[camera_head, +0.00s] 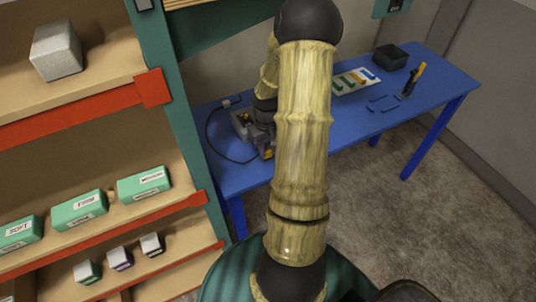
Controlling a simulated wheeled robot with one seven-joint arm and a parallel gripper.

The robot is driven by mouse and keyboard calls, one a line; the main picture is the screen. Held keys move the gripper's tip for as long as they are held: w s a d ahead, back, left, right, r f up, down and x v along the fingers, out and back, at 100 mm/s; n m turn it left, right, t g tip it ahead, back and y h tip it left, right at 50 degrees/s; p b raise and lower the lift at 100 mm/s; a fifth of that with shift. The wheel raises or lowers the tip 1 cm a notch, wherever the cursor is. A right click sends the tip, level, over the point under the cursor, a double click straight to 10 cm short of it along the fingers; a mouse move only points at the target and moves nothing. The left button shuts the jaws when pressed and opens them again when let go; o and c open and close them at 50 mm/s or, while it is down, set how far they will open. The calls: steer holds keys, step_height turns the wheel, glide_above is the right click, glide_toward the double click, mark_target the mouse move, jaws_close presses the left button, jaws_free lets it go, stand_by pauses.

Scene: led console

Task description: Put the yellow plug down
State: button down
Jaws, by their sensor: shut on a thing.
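The yellow plug (268,153) shows as a small yellow patch at the near side of the blue table, just left of my arm. My gripper (264,146) is shut on it, low over the table. My arm hides much of the gripper and part of the plug, so I cannot tell whether the plug touches the table top. A black cable (207,132) loops from a small light block (227,102) towards the plug.
The blue table (437,75) also holds a pale board with coloured strips (355,80), a black box (390,56), an upright dark holder with a yellow item (413,80) and thin blue pieces (384,103). A shelf with green boxes (79,210) stands close on the left.

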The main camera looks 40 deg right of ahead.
mark_target(268, 150)
steer(key=shift+f, duration=1.7)
steer(key=c, duration=1.1)
jaws_free()
steer(key=shift+f, duration=0.1)
steer(key=shift+c, duration=0.2)
steer(key=r, duration=0.8)
steer(key=r+b, duration=0.1)
steer(key=r, duration=0.3)
steer(key=shift+w+r, duration=0.15)
steer(key=shift+w, duration=0.1)
